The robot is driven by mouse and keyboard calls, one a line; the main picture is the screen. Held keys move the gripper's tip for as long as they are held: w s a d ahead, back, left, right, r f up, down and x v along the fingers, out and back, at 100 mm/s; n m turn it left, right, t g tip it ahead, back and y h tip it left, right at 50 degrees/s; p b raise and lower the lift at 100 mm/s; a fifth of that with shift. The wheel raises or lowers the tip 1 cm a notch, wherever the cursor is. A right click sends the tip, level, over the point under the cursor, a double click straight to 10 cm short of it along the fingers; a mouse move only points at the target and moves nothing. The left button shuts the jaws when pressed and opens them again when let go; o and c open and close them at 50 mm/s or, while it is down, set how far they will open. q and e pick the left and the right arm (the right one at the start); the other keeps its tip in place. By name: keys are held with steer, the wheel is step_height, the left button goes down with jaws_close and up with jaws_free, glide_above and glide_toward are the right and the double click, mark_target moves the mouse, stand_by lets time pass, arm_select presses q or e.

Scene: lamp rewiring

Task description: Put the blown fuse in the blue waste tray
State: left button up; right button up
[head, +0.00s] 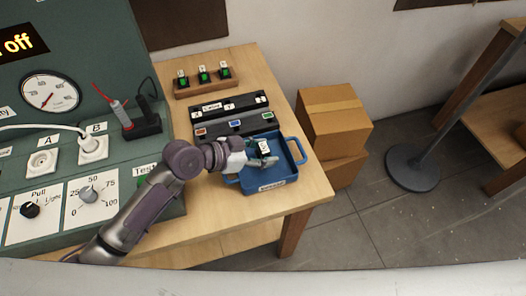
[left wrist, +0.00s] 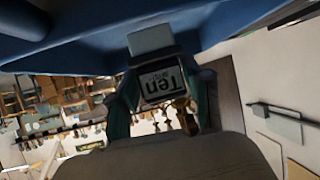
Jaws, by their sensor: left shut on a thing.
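The blue waste tray (head: 293,176) stands at the front right of the wooden table, with a handle on each side and a label on its front wall. My left gripper (head: 262,158) is over the tray and shut on a small fuse (head: 264,147) with a white label. Blue tray surface (left wrist: 90,50) fills the top of that view. I cannot tell whether the fuse touches the tray. My right gripper is not in view.
A wooden rack (head: 204,86) with three green-marked fuses stands at the back of the table. Black cases (head: 236,124) lie behind the tray. The green test panel (head: 75,120) is on the left. Cardboard boxes (head: 333,122) stand right of the table.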

arm_select(q)
steer(key=shift+f, duration=0.55)
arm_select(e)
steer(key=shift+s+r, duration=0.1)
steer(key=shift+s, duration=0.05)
arm_select(q)
steer(key=shift+f, duration=0.1)
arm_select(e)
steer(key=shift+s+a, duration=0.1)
arm_select(q)
steer(key=o, duration=1.2)
steer(key=shift+c, duration=0.2)
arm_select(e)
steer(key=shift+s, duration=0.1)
arm_select(q)
steer(key=shift+b+v, duration=1.2)
steer(key=shift+v, duration=4.85)
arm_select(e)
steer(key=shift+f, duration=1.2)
